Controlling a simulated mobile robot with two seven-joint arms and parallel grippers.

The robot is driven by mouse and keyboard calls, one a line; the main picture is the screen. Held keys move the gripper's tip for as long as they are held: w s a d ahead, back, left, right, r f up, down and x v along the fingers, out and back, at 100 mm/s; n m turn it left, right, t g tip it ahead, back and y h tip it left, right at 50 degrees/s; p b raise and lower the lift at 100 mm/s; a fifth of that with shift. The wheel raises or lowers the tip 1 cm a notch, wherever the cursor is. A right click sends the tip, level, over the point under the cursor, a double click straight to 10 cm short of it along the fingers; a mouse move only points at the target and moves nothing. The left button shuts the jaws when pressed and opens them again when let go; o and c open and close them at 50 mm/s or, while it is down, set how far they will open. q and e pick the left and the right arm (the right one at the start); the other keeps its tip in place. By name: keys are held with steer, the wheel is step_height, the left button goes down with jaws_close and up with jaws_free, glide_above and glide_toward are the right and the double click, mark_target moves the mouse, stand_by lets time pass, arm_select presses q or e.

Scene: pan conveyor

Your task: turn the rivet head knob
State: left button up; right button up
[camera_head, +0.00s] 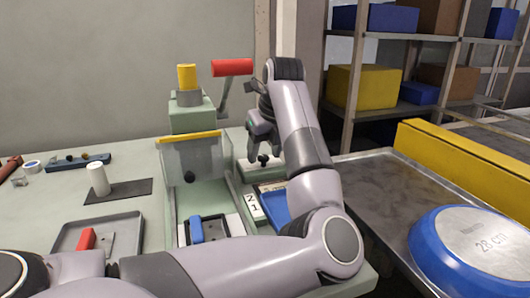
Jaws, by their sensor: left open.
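A riveting machine (190,119) stands on the pale table, with a yellow cylinder (187,78) on top and a red-handled lever (232,67) at its right. A small black knob (263,160) shows at the machine's right side, and a dark round part (189,177) sits behind its clear guard (194,158). I cannot tell for sure which of these is the rivet head knob. My left gripper (262,142) is open and points down just above the black knob. Contact between them cannot be made out. My right gripper is not in view.
A grey tray (125,222) with a red-handled piece lies at the left front. A white cylinder (97,179) stands on a dark mat. A blue pan (480,250) marked 28 cm lies upside down on the metal conveyor (385,180) at right. Shelves with boxes stand behind.

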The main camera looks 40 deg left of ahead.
arm_select(q)
steer(key=shift+f, duration=0.15)
jaws_close()
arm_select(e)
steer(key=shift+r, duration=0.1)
